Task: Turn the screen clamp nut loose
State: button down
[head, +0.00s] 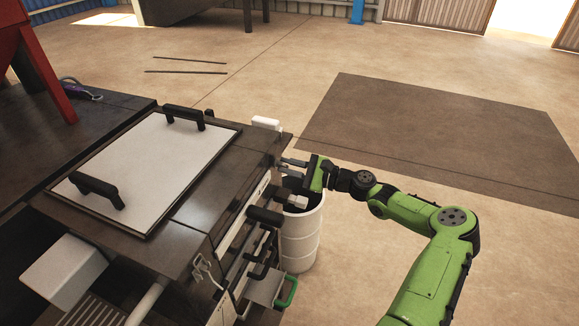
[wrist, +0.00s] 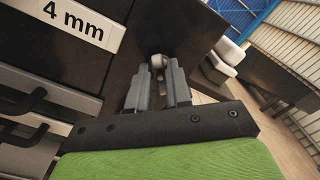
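The screen clamp nut looks like a small rounded grey metal piece (wrist: 158,62) on the dark side of the machine, below and right of the "4 mm" label (wrist: 76,18) in the wrist view. My gripper (wrist: 157,78) points at it, with one finger on each side and a narrow gap between them. The nut shows at the fingertips; I cannot tell whether they touch it. In the head view my gripper (head: 284,166) is at the machine's right side, above the white barrel (head: 302,236). The nut is too small to make out there.
The machine's top carries a pale lid (head: 150,170) with two black handles. Black handles (head: 264,216) and a green-handled tray (head: 270,288) stick out below my gripper. A white block (head: 266,123) sits at the top corner. The floor to the right is open.

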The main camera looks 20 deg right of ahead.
jog(key=shift+n, duration=0.4)
jog(key=n+b, duration=0.2)
jog(key=n, duration=0.1)
jog(key=n+b, duration=0.2)
jog(key=n, duration=0.2)
jog(key=n+b, duration=0.2)
jog(key=n, duration=0.2)
jog(key=shift+f, duration=0.3)
jog(key=shift+n+b, duration=3.6)
jog(key=shift+n, duration=0.4)
jog(key=c, duration=1.2)
grip_release()
jog(key=shift+r, duration=0.1)
